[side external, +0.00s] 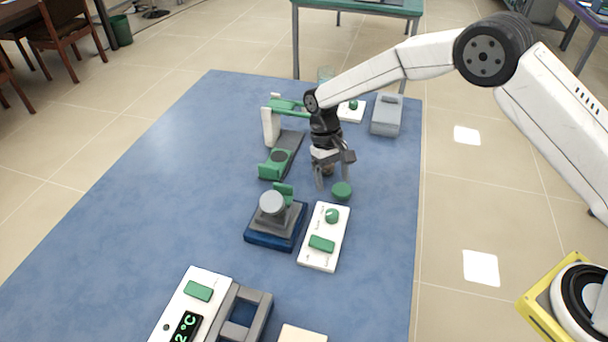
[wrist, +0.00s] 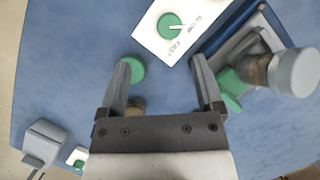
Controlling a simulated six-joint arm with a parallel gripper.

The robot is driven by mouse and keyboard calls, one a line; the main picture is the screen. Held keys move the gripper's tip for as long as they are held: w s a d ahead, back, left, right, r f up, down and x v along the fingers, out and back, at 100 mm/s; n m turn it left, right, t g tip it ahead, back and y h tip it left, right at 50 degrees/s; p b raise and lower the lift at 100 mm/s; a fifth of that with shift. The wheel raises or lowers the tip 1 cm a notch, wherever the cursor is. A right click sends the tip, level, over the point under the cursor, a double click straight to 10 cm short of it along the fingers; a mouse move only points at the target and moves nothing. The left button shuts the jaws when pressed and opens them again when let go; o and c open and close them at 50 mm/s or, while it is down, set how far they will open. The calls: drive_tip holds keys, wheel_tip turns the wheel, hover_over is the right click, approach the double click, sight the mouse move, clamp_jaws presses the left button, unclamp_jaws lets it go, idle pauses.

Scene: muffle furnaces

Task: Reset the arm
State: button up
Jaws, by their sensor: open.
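My gripper (side external: 333,184) hangs pointing down over the blue mat, beside a small green round knob-like piece (side external: 341,191). In the wrist view my gripper (wrist: 161,66) shows its two fingers well apart, with bare mat between the tips. The green piece (wrist: 136,69) shows there, partly behind the left finger. A small brownish round thing (wrist: 137,104) shows near the gripper's base, partly hidden; I cannot tell what it is. Nothing is seen clamped between the fingers.
A dark blue-based device with a grey cylinder (side external: 272,202) and a white control box with green knob (side external: 324,240) stand in front. A green-and-grey stand (side external: 281,155) is left. A grey box (side external: 387,115) stands behind. The mat's left side (side external: 150,190) is clear.

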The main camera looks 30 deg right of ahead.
drive_tip(key=s+d+r+t, duration=0.3)
drive_tip(key=s+d+r, duration=0.4)
drive_tip(key=d+r, duration=0.15)
drive_tip(key=s+d+r+t, duration=0.1)
drive_tip(key=s+d+t, duration=0.2)
drive_tip(key=s, duration=1)
drive_tip(key=d, duration=0.2)
drive_tip(key=shift+s+d+r+t, duration=0.2)
drive_tip(key=shift+d+t, duration=0.1)
drive_tip(key=shift+d, duration=0.1)
